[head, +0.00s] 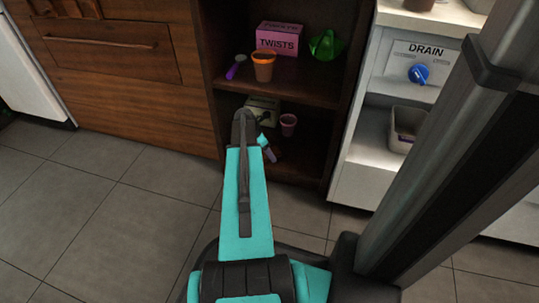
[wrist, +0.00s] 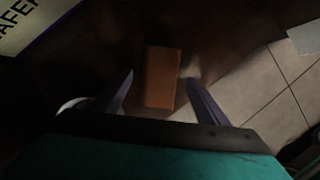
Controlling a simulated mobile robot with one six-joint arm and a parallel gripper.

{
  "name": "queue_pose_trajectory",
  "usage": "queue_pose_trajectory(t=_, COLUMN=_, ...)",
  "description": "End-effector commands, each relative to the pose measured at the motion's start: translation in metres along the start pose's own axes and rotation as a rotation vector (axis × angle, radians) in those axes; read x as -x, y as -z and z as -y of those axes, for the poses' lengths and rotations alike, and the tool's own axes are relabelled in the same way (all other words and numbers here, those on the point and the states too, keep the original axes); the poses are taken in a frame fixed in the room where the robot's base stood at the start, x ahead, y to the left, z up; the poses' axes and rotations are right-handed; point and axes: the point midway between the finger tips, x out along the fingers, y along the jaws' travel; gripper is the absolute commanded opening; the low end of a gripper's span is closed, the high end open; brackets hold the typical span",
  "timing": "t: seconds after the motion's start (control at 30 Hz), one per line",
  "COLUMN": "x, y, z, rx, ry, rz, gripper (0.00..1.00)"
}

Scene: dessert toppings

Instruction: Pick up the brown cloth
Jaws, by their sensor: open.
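A flat orange-brown rectangle, which looks like the brown cloth (wrist: 162,68), lies on a dark surface in the wrist view. My gripper (wrist: 160,78) is open, with one purple finger to each side of the rectangle's lower part. No grip on it shows, and I cannot tell how far above it the fingers are. In the head view my arm reaches into the dark lower shelf, and I cannot make out the cloth there.
A cream lettered box (wrist: 28,22) stands left of the cloth. In the head view a pink cup (head: 288,124) is on the lower shelf (head: 300,165). The shelf above holds a pink TWISTS box (head: 279,39), an orange cup (head: 263,67) and a green item (head: 326,45).

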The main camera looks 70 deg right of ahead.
Motion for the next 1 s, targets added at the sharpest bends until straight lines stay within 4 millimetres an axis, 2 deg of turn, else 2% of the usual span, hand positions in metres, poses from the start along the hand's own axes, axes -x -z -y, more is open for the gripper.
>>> queue_pose_trajectory(t=0.27, x=0.0000, y=0.0001, z=0.0001, rx=0.000, ry=0.000, rz=0.000, gripper=0.69)
queue_pose_trajectory(t=0.37, x=0.0000, y=0.0001, z=0.0001, rx=0.000, ry=0.000, rz=0.000, gripper=0.55)
queue_pose_trajectory(t=0.53, x=0.0000, y=0.0001, z=0.0002, rx=0.000, ry=0.000, rz=0.000, gripper=0.27)
queue_pose_trajectory(t=0.6, x=0.0000, y=0.0000, z=0.0001, rx=0.000, ry=0.000, rz=0.000, gripper=0.21)
queue_pose_trajectory(t=1.0, x=0.0050, y=-0.0023, z=0.0003, rx=0.000, ry=0.000, rz=0.000, gripper=0.21)
